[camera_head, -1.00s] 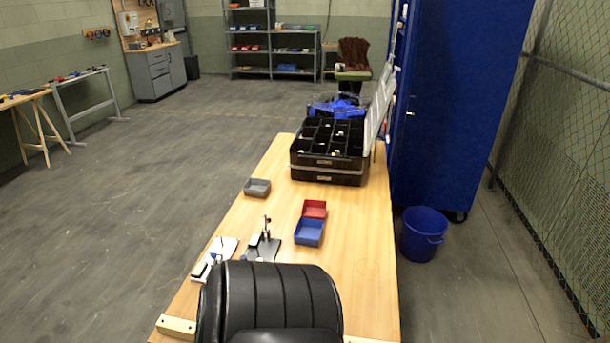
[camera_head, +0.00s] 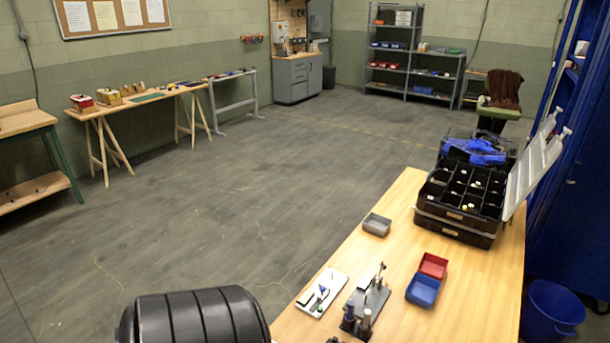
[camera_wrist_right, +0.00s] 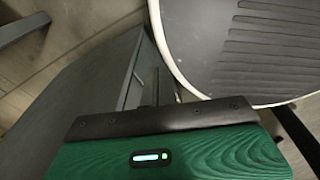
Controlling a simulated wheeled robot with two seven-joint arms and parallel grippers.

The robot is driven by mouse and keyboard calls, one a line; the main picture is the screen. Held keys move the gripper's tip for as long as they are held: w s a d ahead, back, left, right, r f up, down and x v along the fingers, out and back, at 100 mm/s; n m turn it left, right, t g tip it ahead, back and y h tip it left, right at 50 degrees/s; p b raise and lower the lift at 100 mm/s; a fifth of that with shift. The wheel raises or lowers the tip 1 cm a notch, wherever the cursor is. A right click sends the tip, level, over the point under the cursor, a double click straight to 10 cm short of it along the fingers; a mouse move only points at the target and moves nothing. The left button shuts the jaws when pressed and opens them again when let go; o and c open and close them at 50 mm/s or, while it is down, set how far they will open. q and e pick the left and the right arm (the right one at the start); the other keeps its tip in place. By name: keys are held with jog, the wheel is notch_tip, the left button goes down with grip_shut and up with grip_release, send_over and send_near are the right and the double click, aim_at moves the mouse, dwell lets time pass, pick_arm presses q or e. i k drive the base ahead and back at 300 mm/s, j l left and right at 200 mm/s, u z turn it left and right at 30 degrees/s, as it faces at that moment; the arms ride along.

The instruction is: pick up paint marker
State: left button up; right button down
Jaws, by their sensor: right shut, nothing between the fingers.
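I cannot single out the paint marker in any view. In the head view, small items lie on a white board (camera_head: 322,292) at the table's near left edge. Beside it stands a dark holder (camera_head: 371,298) with short upright cylinders, too small to identify. My right gripper (camera_wrist_right: 148,88) shows in the right wrist view behind its green housing. It is shut and empty, away from the tabletop items. My left gripper is not in view.
A blue bucket (camera_head: 552,312) stands right of the table. Open floor (camera_head: 220,220) lies to the left.

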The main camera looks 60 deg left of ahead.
aim_at(367, 313)
jog(key=j+u, duration=0.15)
jog(key=u, duration=1.05)
jog(key=i+l, duration=0.05)
